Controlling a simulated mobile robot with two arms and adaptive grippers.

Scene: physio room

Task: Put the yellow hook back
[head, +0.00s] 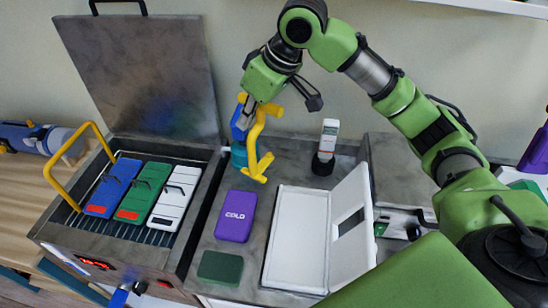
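The yellow hook (254,141) is in the upper middle of the head view, above the grey worktop. It has a crossbar at its top, a thin stem and short prongs at its lower end. My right gripper (248,112) reaches down from the upper right. Its grey fingers are at the hook's top and look shut on it; they partly cover the crossbar. A blue and teal holder-like thing (239,154) is just behind and left of the hook, partly hidden. I cannot tell whether the hook touches it or the worktop. My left gripper is not in view.
An open metal heater (205,195) on the left holds blue, green and white packs, with a yellow handle (51,172) raised. A purple COLD pack (235,216), green pad (220,267), white tray (297,240) with raised lid and white-topped device (327,145) surround the hook.

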